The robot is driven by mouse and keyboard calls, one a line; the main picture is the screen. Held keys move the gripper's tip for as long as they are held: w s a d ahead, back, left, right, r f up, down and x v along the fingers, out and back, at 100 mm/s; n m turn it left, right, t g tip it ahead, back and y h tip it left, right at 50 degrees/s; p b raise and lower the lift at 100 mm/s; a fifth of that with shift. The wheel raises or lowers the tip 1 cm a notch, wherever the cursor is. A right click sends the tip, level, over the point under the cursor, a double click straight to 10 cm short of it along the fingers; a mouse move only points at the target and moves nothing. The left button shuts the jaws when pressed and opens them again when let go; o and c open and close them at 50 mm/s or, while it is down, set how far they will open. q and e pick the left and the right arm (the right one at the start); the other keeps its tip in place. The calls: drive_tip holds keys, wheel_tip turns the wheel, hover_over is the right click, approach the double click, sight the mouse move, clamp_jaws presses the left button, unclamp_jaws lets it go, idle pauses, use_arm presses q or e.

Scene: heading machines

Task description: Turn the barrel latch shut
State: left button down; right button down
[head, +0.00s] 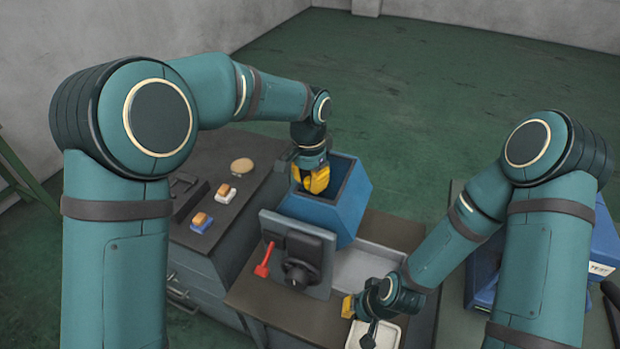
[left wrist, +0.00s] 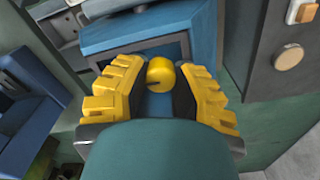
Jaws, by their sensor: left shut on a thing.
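The blue machine (head: 345,208) stands on the bench with an open-looking top. My left gripper (head: 312,180) points down into that top. In the left wrist view, the yellow fingers of my left gripper (left wrist: 160,78) are on both sides of a short yellow cylinder (left wrist: 161,70) with a dark slot, which looks like the barrel latch. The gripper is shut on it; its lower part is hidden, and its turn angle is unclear. My right gripper (head: 360,312) hangs low over the front of the bench, seen partly from behind, so its jaw opening is unclear.
A dark panel with a black handwheel (head: 302,262) and a red lever (head: 264,262) is on the machine's front. A grey tray (head: 365,268) and a white tray (head: 372,336) are to the right. A side cabinet (head: 245,190) carries orange-topped switches (head: 224,191).

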sight(309, 180)
use_arm(q)
drive_tip(key=shift+f, duration=0.1)
drive_tip(key=c, duration=0.7)
unclamp_jaws()
drive_tip(key=shift+o, duration=0.2)
wheel_tip(309, 180, up, 12)
drive_tip(key=shift+a, duration=0.1)
